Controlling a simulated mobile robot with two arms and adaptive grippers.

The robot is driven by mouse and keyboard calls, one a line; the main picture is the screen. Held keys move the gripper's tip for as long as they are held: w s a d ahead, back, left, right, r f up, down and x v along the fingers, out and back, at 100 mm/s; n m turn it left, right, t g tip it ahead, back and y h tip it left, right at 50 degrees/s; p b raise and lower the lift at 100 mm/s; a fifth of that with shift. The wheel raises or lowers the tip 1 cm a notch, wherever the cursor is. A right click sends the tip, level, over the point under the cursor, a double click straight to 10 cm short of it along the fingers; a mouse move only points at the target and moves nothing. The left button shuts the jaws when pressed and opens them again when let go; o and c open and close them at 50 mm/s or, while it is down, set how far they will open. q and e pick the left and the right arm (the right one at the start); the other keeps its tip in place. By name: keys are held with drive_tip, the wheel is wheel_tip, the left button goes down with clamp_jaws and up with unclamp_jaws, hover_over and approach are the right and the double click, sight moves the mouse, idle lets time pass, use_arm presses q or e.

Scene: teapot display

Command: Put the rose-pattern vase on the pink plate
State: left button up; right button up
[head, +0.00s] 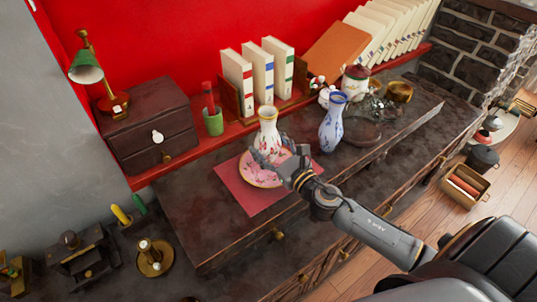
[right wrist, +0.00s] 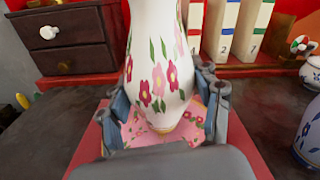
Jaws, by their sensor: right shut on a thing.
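The rose-pattern vase (head: 268,122) is white with pink and red flowers and stands upright in my right gripper (head: 270,161). In the right wrist view the vase (right wrist: 160,75) fills the middle, between the two fingers of the gripper (right wrist: 165,112). The pink plate (head: 258,180) lies on a red mat (head: 240,197), and the vase is over it. Part of the plate (right wrist: 196,124) shows behind the vase's lower body. Whether the vase base touches the plate cannot be told. My left gripper is not in view.
A blue-and-white vase (head: 333,122) stands to the right of the plate. A dark drawer box (head: 150,125), a green cup (head: 213,122) and upright books (head: 262,75) stand behind. A glass teapot (head: 368,107) is farther right. The dark tabletop left of the mat is clear.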

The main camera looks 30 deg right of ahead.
sight(274, 159)
wheel_tip(274, 159, down, 3)
drive_tip(key=shift+r+b, duration=0.15)
drive_tip(key=shift+b, duration=0.25)
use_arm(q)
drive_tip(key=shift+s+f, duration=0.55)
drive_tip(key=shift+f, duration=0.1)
use_arm(e)
drive_tip(key=shift+f, duration=0.25)
drive_tip(key=o, duration=1.5)
drive_tip(key=shift+s, duration=0.1)
drive_tip(key=shift+c, duration=0.2)
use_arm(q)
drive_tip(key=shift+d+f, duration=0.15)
